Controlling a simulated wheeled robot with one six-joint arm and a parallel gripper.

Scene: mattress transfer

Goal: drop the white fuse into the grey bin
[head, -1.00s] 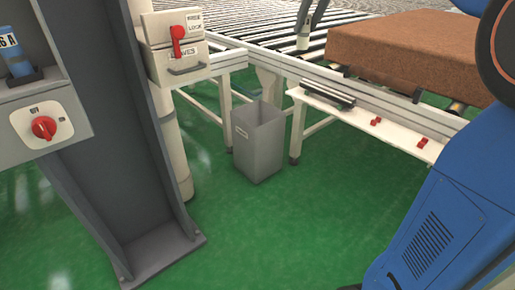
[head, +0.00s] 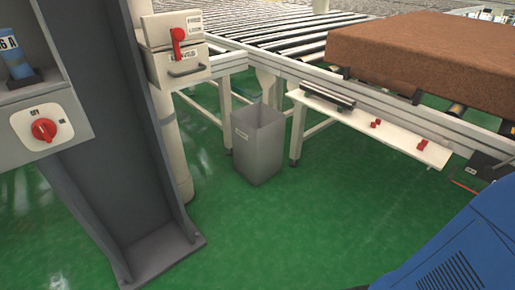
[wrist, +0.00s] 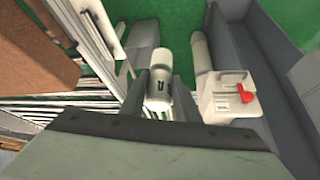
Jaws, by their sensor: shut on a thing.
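The white fuse (wrist: 158,66) is upright in the wrist view, with a dark marking on its lower part. My gripper (wrist: 158,90) is shut on it, one grey finger on each side. The gripper and fuse are out of the head view. The grey bin (head: 258,150) stands on the green floor near the corner of the conveyor frame, open at the top and with a small white label. What looks like the bin (wrist: 143,40) also shows in the wrist view, beyond the left finger. The fuse is apart from it; its height above the bin cannot be told.
A grey column (head: 110,130) stands left of the bin. A white box with a red lever (head: 178,50) is mounted above and left of it. A white shelf (head: 390,135) and a conveyor carrying a brown mattress (head: 420,60) are at right. Green floor in front is clear.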

